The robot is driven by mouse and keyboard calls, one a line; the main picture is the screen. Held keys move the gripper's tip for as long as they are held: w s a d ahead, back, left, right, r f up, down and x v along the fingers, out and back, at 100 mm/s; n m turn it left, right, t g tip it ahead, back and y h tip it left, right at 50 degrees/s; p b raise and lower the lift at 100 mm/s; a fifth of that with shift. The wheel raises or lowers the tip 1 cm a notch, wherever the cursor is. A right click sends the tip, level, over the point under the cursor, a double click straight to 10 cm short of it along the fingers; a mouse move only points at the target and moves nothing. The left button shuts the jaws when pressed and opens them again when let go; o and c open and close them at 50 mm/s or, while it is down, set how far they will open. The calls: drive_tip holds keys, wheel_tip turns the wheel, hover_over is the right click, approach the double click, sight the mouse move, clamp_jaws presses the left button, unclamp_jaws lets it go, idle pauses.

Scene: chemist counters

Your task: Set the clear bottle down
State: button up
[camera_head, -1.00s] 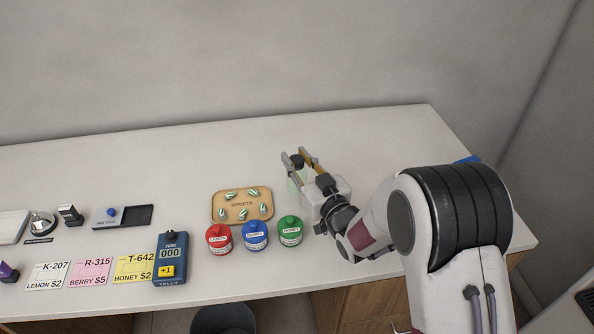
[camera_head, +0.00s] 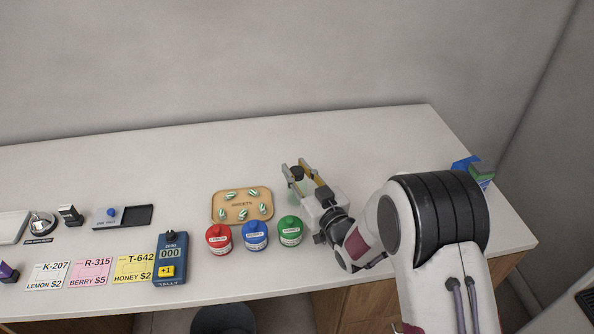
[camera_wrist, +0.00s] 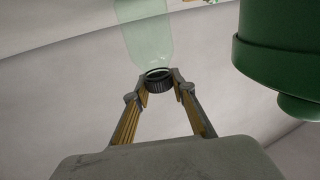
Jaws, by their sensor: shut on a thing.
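The clear bottle (camera_wrist: 146,35) is pale green and see-through with a dark ribbed cap (camera_wrist: 158,84). My gripper (camera_head: 304,168) is shut on the bottle at its cap, as the wrist view (camera_wrist: 158,88) shows. In the head view the dark cap (camera_head: 296,172) shows between the fingers, and the pale body below it is mostly hidden. The bottle is over the counter, to the right of the sweets tray and behind the green jar. I cannot tell whether its base touches the counter.
The green jar (camera_head: 290,231) stands close in front of my gripper, with the blue jar (camera_head: 255,236) and red jar (camera_head: 219,239) to its left. The sweets tray (camera_head: 242,190) lies behind them. The counter (camera_head: 380,140) is clear behind and right of my gripper.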

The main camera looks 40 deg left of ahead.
drive_tip(key=shift+f, duration=0.15)
drive_tip(key=o, duration=1)
drive_tip(key=shift+v, duration=6.05)
